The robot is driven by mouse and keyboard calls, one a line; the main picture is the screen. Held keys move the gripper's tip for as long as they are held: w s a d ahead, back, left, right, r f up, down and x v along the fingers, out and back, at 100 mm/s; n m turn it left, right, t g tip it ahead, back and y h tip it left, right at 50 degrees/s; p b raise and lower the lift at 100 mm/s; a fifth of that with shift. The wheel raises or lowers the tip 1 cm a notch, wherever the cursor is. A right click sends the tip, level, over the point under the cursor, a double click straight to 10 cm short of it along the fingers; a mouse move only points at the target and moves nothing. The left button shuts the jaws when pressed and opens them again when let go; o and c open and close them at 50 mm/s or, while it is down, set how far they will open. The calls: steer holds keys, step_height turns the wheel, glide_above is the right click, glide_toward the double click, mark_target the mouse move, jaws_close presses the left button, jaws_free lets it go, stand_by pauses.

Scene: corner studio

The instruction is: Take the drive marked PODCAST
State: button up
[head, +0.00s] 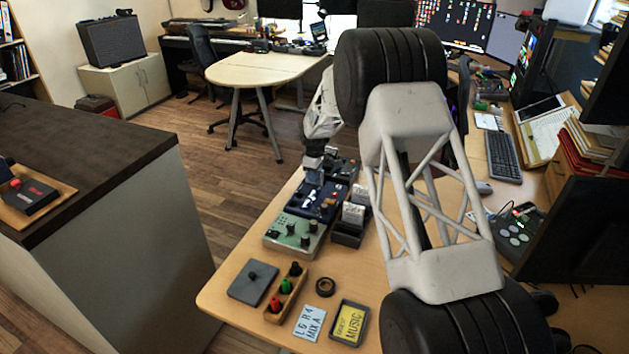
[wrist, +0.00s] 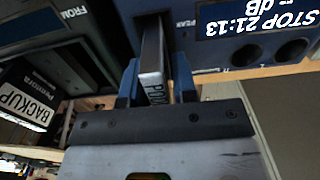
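A slim drive (wrist: 152,52) stands between my gripper's blue fingers in the wrist view. Its white label shows "POD", and the rest of the word is hidden by my gripper (wrist: 157,75). The drive's far end meets the front of a dark blue recorder (wrist: 225,58) with a display reading "STOP 21:13". The fingers lie close on both sides of the drive; I cannot tell whether they press on it. In the head view my gripper (head: 313,168) is small, over the back of the blue recorder (head: 318,205).
A drive marked BACKUP (wrist: 27,108) stands at the left of the wrist view. In the head view, a black holder (head: 347,236) with white-labelled drives is right of the recorder. A green-grey box (head: 293,238) and a yellow MUSIC tray (head: 349,324) are nearer the front.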

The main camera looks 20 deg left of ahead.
jaws_close()
steer(key=shift+r, duration=5)
